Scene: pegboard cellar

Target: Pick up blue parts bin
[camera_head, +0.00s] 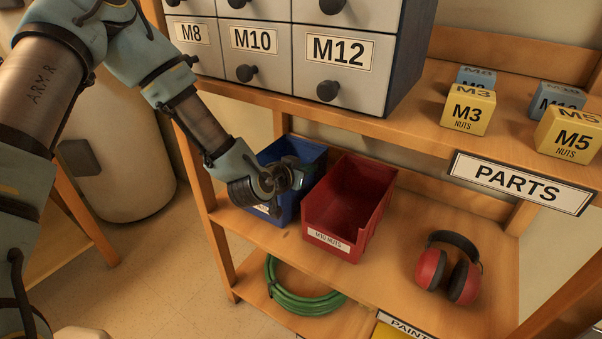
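The blue parts bin (305,152) stands on the middle wooden shelf, at its left end. It has a pale label low on its front, mostly covered by my arm. My gripper (294,180) is over the front and inner part of the blue bin, reaching in from the left. The fingers are small and dark here, and I cannot tell whether they are open or shut or whether they touch the bin.
A red bin (350,205) labelled M10 NUTS stands close to the right of the blue bin. Red earmuffs (449,268) lie farther right on the shelf (385,275). A drawer cabinet (335,60) overhangs above. A green hose (300,300) lies on the shelf below.

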